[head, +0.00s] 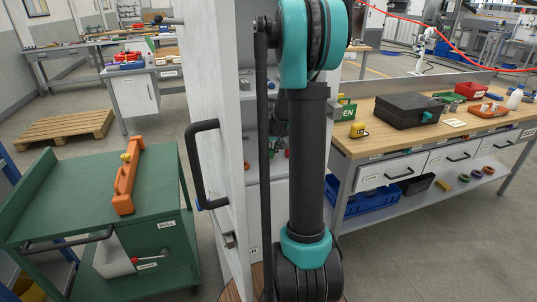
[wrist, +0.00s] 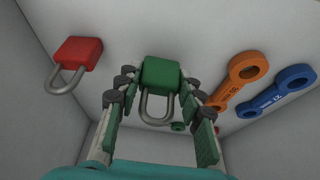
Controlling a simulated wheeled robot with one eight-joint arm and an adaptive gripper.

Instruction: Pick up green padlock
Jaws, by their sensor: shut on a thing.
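In the wrist view, a green padlock (wrist: 161,75) with a grey metal shackle is between the fingers of my gripper (wrist: 158,92). The fingers are shut on its green body, one on each side, and the shackle points toward the camera. I cannot tell whether the padlock touches the pale surface behind it. In the head view my arm's dark link and teal joints fill the middle; the gripper and the padlock are hidden there.
In the wrist view, a red padlock (wrist: 79,51) is at the left, and an orange wrench (wrist: 240,80) and a blue wrench (wrist: 281,91) are at the right. Pale walls enclose them. In the head view, a green cart (head: 70,200) stands left and a workbench (head: 365,148) right.

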